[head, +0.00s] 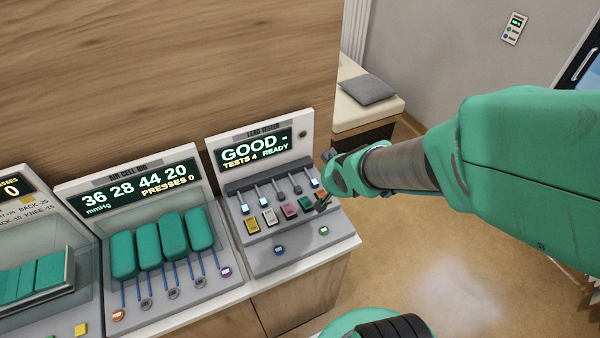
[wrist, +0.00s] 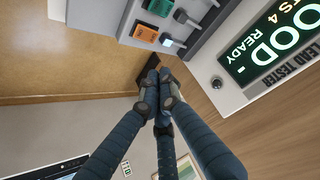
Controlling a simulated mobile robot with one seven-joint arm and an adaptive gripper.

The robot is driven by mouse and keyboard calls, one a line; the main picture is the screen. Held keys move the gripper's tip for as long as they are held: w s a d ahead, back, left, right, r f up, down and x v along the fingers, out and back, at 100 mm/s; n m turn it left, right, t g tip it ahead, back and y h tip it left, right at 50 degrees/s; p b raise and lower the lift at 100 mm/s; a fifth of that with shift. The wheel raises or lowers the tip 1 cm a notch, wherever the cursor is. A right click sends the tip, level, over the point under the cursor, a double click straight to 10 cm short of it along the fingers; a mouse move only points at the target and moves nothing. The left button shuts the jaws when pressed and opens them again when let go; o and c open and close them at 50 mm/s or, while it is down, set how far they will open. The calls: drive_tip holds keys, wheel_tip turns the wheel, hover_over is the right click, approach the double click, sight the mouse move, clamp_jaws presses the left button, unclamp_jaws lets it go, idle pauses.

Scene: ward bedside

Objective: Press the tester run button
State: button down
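The lead tester (head: 240,172) stands on the counter in the head view, its screen (head: 257,149) reading "GOOD -", "TESTS 4", "READY". Its sloped front lip carries a blue button (head: 279,250) and a green button (head: 323,230); their labels are too small to read. A small dark round fitting (head: 302,133) sits right of the screen and also shows in the wrist view (wrist: 217,82). My gripper (head: 328,160) is beside the tester's right side, above and apart from the buttons. In the wrist view its fingers (wrist: 160,84) are together and empty; the front buttons are not in that view.
Coloured clips (head: 289,210) sit in a row on the tester, the orange one (wrist: 145,33) nearest my fingers. The air cell rig (head: 150,240) adjoins on the left. A wooden panel (head: 160,70) rises behind. Right of the counter is open floor (head: 430,255).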

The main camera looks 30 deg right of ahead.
drive_tip(key=d+f+p, duration=0.1)
drive_tip(key=f+p, duration=0.1)
drive_tip(key=p, duration=0.2)
drive_tip(key=m+t+y+p, duration=0.2)
drive_tip(key=m+y+p, duration=0.15)
drive_tip(key=p, duration=0.75)
hover_over(326, 231)
drive_tip(key=shift+f, duration=2.1)
drive_tip(key=shift+f, duration=0.1)
wheel_tip(326, 231, down, 9)
drive_tip(key=b, duration=0.7)
drive_tip(key=shift+r+b, duration=0.2)
drive_tip(key=shift+b, duration=0.2)
drive_tip(key=shift+f, duration=0.2)
drive_tip(key=shift+f+b, duration=0.2)
drive_tip(key=shift+b, duration=0.1)
